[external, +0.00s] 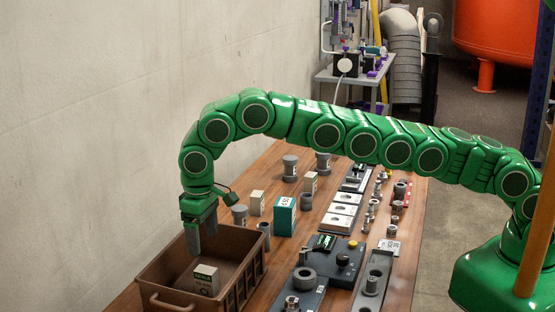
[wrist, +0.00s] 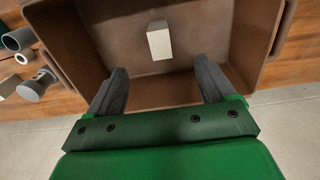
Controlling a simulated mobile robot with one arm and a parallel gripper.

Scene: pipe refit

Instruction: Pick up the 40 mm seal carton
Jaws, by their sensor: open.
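My gripper (external: 202,236) is open over the brown crate (external: 172,299), with nothing between its fingers. A small pale carton with green print (external: 205,281) stands in the crate, apart from the fingers in the picture. In the wrist view, the pale carton (wrist: 160,42) lies ahead of the open gripper (wrist: 160,72), inside the crate (wrist: 90,25). On the table stand a teal-and-white carton (external: 284,217), a small cream carton (external: 257,203) and another pale carton (external: 310,182). The size marks are too small to read, so I cannot tell which carton is the 40 mm one.
Grey pipe fittings (external: 290,168) stand around the cartons on the wooden table (external: 262,172). Dark fixtures and metal parts (external: 342,250) fill its right side. A pale wall (external: 90,120) runs along the left. The crate's walls rise around the carton inside.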

